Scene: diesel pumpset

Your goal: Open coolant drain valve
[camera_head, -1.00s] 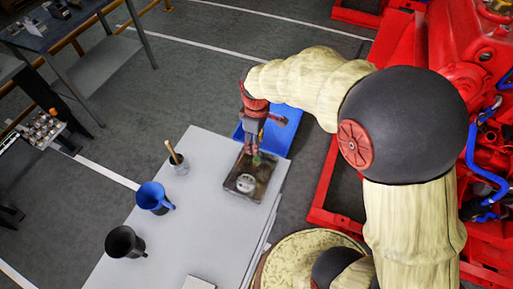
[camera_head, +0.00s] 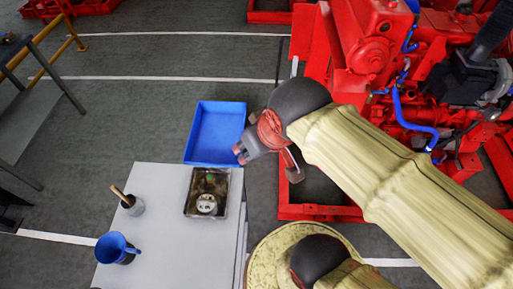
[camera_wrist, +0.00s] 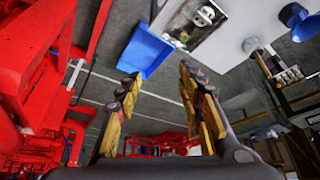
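The red diesel pumpset (camera_head: 375,45), with blue hoses (camera_head: 405,120) on it, stands at the upper right in the head view. Its red side also fills the left of the wrist view (camera_wrist: 40,60). I cannot pick out the coolant drain valve in either view. My gripper (camera_head: 240,154) is above the near right corner of a blue bin, left of the pumpset and apart from it. In the wrist view the two yellow-padded fingers of my gripper (camera_wrist: 161,73) are spread, with nothing between them.
The blue bin (camera_head: 214,132) lies beyond a pale table (camera_head: 165,230).

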